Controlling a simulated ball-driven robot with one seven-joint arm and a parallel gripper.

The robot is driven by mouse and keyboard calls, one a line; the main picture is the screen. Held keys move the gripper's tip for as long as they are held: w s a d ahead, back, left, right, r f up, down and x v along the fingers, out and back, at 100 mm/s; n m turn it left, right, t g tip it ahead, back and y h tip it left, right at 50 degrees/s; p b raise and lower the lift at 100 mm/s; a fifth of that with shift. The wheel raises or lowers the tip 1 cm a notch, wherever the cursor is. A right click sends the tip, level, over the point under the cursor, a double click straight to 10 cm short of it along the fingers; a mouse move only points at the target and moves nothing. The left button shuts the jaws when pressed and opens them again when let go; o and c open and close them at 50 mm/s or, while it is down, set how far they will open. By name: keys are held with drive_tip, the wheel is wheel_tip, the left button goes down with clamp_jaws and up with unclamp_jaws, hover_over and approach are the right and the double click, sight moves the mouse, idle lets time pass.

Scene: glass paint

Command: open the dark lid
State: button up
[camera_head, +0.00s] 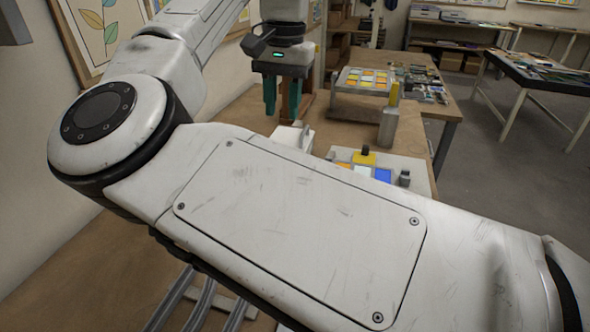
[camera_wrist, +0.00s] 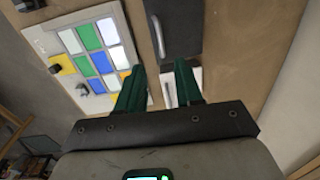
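The dark lid (camera_wrist: 180,25) shows in the wrist view as a dark grey, flat panel at the top, just ahead of my fingertips. A thin light bar, perhaps a handle, runs along its left side. A white piece (camera_wrist: 168,90) with a similar bar shows between my fingers. In the head view my arm hides the lid, and only part of a white object (camera_head: 293,136) shows below my gripper. My gripper (camera_head: 282,112) points down with its two green fingers apart and nothing held; it also shows in the wrist view (camera_wrist: 160,72).
A board of coloured tiles (camera_wrist: 97,45) lies left of the lid, with small knobs on its edge; it is partly hidden by my arm in the head view. A metal cylinder (camera_head: 388,128) and a raised tile rack (camera_head: 362,82) stand farther back on the brown bench.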

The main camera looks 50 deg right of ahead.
drive_tip(key=f, duration=1)
drive_tip(key=shift+w+a+f+b, duration=0.2)
drive_tip(key=shift+f+b, duration=0.1)
drive_tip(key=shift+f, duration=0.05)
clamp_jaws()
idle(1.1)
